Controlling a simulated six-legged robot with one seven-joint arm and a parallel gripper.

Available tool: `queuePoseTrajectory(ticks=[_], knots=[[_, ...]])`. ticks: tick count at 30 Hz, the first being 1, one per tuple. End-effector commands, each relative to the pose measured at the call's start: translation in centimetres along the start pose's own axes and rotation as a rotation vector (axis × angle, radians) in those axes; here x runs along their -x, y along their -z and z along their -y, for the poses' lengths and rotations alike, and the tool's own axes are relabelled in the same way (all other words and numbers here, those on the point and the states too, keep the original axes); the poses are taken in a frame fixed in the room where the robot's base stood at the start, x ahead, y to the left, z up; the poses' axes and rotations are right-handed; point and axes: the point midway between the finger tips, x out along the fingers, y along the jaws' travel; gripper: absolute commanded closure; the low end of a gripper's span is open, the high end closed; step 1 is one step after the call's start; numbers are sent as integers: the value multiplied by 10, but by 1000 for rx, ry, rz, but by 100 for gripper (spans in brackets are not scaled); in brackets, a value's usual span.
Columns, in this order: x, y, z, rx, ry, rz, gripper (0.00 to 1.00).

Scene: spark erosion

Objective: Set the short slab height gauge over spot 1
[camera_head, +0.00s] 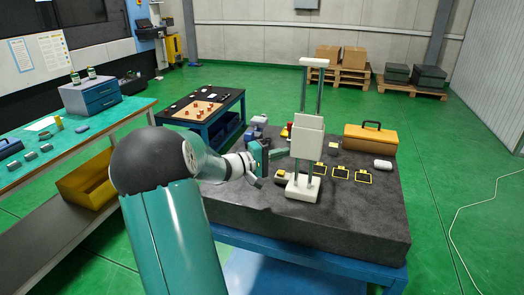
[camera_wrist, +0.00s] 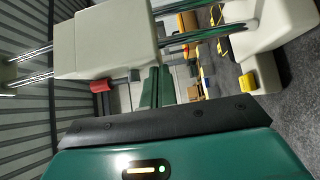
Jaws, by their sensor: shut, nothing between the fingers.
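A white twin-column height gauge (camera_head: 309,135) stands upright on the dark slab (camera_head: 375,215), with a blocky base, a boxy carriage and a top bar. I cannot tell from the pictures whether it is the short one. Yellow-outlined spots (camera_head: 340,172) lie in a row behind and right of its base; their numbers are too small to read. My gripper (camera_head: 281,152) is just left of the gauge's columns, shut and empty. In the wrist view my shut fingers (camera_wrist: 157,86) point toward the gauge, whose white carriage (camera_wrist: 110,42) and base (camera_wrist: 262,22) show sideways.
A yellow toolbox (camera_head: 370,141) and a small white object (camera_head: 382,164) sit toward the slab's back right. Small blue-grey and red items (camera_head: 286,131) stand behind my gripper. A green-topped bench (camera_head: 85,140) is at the left. The slab's front right is clear.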

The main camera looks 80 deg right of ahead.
Motion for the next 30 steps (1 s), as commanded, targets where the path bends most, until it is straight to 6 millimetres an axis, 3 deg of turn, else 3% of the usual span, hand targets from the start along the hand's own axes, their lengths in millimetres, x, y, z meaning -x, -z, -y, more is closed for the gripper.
queuePoseTrajectory(ticks=[1, 6, 15, 21, 30], knots=[[-14, -16, 0, 2, -1, 11, 100], [-53, -55, 0, 1, -2, 13, 100], [-105, -107, 0, 0, -1, 10, 100], [-121, -122, 0, 0, -1, 8, 100], [-125, -127, -1, 0, -2, 8, 100]])
